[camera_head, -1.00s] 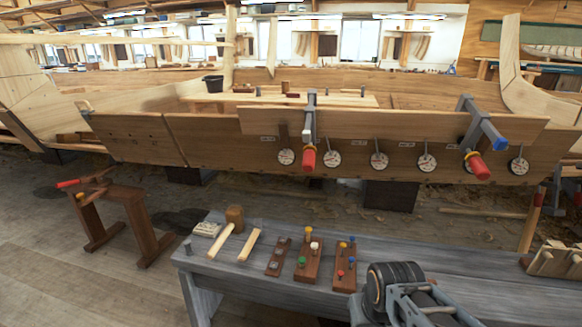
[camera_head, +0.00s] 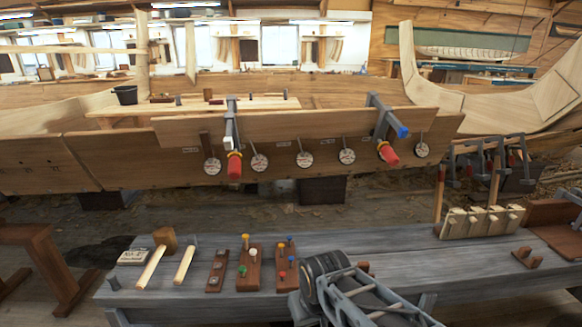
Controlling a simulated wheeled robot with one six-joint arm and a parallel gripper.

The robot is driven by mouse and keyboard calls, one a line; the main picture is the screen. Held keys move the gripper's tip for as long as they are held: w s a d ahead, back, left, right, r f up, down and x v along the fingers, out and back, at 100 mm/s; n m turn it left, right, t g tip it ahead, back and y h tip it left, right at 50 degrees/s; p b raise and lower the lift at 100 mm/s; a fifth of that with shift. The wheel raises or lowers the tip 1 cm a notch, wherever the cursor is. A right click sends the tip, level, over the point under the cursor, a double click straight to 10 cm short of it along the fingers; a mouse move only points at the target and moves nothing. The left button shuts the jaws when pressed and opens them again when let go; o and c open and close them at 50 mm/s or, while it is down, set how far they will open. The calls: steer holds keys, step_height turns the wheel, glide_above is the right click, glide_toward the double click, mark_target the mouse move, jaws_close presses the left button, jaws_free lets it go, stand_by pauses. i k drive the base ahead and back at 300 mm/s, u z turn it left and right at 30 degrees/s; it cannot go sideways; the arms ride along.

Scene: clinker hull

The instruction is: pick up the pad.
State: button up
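A small pale, flat block with dark markings (camera_head: 133,257) lies at the left end of the grey bench (camera_head: 400,262); it looks like the pad, though it is too small to be sure. It lies left of a wooden mallet (camera_head: 158,252) and close to it. A part of my own arm, with a dark round joint and grey links, shows at the bottom centre over the bench's front edge, well to the right of the block. My gripper's fingertips cannot be made out.
A pale wooden stick (camera_head: 185,264) and peg boards (camera_head: 249,268) with coloured knobs stand right of the mallet. A slotted wooden rack (camera_head: 481,222) stands at the right. Clamps (camera_head: 232,140) grip the hull plank behind. The bench middle is mostly clear.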

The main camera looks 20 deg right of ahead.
mark_target(457, 219)
steer(key=z, duration=1.4)
steer(key=k, duration=1)
steer(key=z, duration=1)
steer(key=i, duration=1.6)
steer(key=u, duration=0.1)
